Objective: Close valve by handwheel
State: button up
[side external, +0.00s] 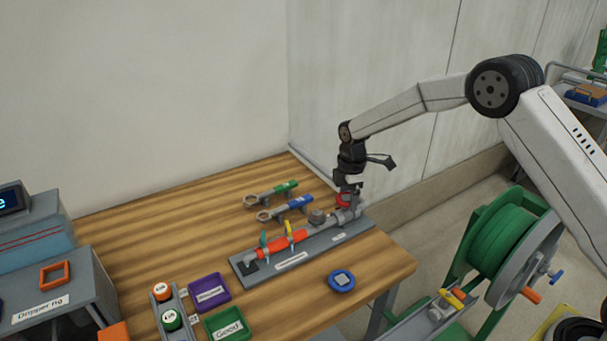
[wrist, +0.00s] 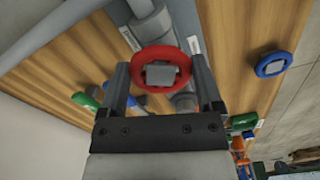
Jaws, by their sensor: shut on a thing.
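The red handwheel (wrist: 161,70) is a round rim with a grey square hub, on the valve of the pipe assembly. In the side external view the handwheel (side external: 343,199) shows as a small red patch under my gripper (side external: 349,187), at the right end of the skid. In the wrist view my gripper (wrist: 160,78) has one finger on each side of the wheel, and it is shut on the rim. The grey pipe (wrist: 140,10) runs past the wheel. The valve body under the wheel is mostly hidden.
The skid's grey base plate (side external: 322,246) carries an orange pipe section (side external: 289,242) with yellow and green levers. Two wrenches (side external: 272,192) lie behind it. A blue round knob (side external: 341,281) sits in front. Purple (side external: 209,293) and green (side external: 229,324) trays stand front left. The back left table is clear.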

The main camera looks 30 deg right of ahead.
jog(key=shift+w+m, duration=0.15)
jog(key=shift+m, duration=0.45)
jog(key=shift+r, duration=0.1)
jog(key=m, duration=0.4)
jog(key=shift+w+m, duration=0.1)
jog(key=shift+m, duration=1.1)
jog(key=shift+d, duration=0.1)
jog(key=m, duration=0.4)
jog(key=o, duration=1)
